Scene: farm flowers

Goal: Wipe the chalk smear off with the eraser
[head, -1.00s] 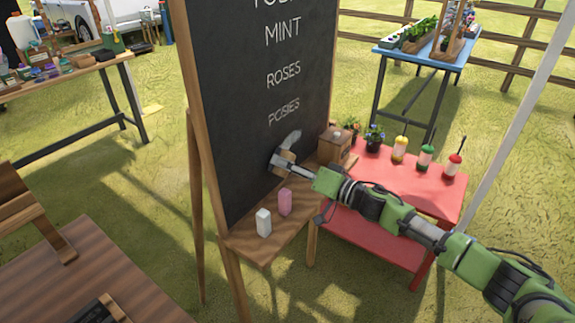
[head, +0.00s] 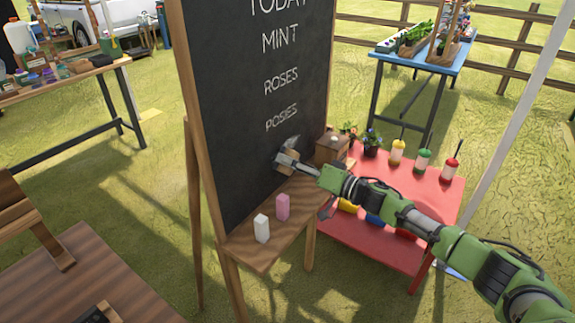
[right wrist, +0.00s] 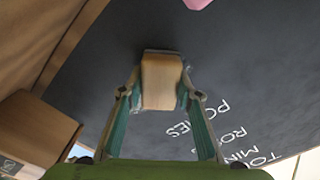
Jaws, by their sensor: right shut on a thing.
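My right gripper (head: 284,162) is shut on the eraser (head: 288,168), a tan block with a dark felt edge. In the right wrist view the eraser (right wrist: 162,82) sits between the two fingers, its felt side at or very near the board. The blackboard (head: 240,110) stands upright with white lettering. The chalk smear (head: 292,142) is a pale grey patch below the word POSIES, just above the eraser and partly hidden by it. My left gripper is not in view.
A red table (head: 400,190) with bottles and potted flowers stands behind my right arm. A wooden table (head: 90,270) is at lower left.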

